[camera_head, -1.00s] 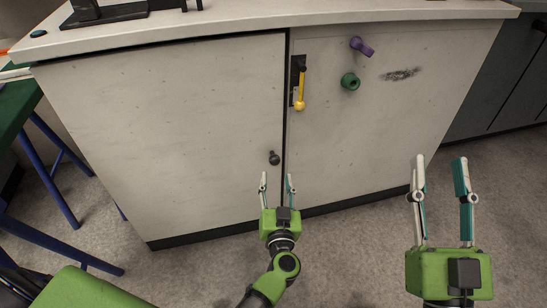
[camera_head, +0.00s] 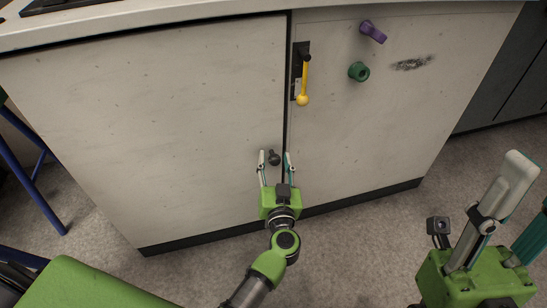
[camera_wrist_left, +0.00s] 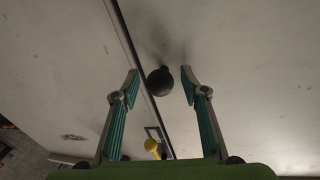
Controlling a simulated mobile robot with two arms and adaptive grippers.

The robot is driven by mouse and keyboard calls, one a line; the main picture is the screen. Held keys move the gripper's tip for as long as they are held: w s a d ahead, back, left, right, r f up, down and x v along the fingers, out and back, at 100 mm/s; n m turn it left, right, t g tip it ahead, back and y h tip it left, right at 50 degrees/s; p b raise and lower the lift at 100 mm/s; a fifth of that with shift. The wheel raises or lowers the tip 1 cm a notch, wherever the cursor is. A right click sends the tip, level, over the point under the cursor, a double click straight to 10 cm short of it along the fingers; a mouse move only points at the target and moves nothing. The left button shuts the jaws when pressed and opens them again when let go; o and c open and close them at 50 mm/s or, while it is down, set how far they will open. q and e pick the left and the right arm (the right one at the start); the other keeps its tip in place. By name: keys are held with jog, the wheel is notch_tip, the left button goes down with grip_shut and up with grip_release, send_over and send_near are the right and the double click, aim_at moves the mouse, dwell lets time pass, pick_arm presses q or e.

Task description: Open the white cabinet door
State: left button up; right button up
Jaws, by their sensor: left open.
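The white cabinet door (camera_head: 150,120) fills the left half of the cabinet front in the head view and is shut. Its dark round knob (camera_head: 274,157) sits near its right edge; it also shows in the left wrist view (camera_wrist_left: 160,82). My left gripper (camera_head: 275,158) is open, with one finger on each side of the knob, and the fingers stand apart from it in the wrist view. My right gripper (camera_head: 525,200) is open at the lower right, away from the cabinet, its right finger partly cut off by the frame edge.
The right cabinet panel (camera_head: 370,130) carries a yellow-handled latch (camera_head: 303,85), a green knob (camera_head: 358,72) and a purple handle (camera_head: 372,32). A blue-legged stool or table (camera_head: 35,175) stands at left. Grey floor (camera_head: 350,245) is clear in front.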

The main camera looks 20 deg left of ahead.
pick_arm(q)
jog(key=shift+w, duration=0.15)
grip_shut()
